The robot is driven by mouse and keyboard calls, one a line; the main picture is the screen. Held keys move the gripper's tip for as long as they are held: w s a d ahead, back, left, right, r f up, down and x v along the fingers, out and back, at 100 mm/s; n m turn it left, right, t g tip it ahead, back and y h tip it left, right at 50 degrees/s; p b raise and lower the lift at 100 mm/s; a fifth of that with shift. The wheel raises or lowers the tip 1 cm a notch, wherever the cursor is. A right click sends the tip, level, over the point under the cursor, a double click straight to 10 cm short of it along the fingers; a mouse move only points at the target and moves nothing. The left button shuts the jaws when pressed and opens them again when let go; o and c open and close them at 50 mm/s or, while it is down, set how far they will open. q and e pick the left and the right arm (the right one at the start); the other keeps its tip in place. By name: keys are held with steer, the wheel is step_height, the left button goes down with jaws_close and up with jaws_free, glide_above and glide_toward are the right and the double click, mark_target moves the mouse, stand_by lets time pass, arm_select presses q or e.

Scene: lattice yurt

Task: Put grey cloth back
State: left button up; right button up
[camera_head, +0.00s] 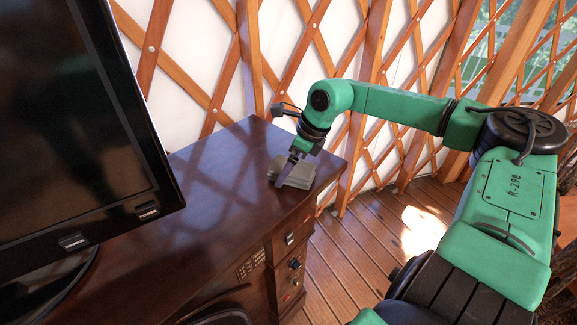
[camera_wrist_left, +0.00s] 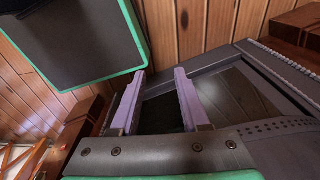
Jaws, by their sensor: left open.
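The grey cloth (camera_head: 297,174) is a folded stack lying on the dark wooden cabinet top, near its right end. My right gripper (camera_head: 283,174) comes down at the cloth's left edge, and its fingers overlap the cloth in the picture. I cannot tell whether they are open, shut on it or only beside it. My left gripper (camera_wrist_left: 160,73) shows only in the left wrist view. Its two pale purple fingers are apart with nothing between them. The cloth does not show in that view.
A large dark monitor (camera_head: 75,130) stands on the left of the cabinet (camera_head: 215,180). The cabinet top between monitor and cloth is clear. A wooden lattice wall (camera_head: 225,60) rises close behind. The plank floor (camera_head: 345,255) is open right of the cabinet.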

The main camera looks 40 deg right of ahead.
steer(key=shift+r, duration=0.15)
steer(key=b+v, duration=0.2)
steer(key=v, duration=1)
steer(key=shift+d, duration=0.15)
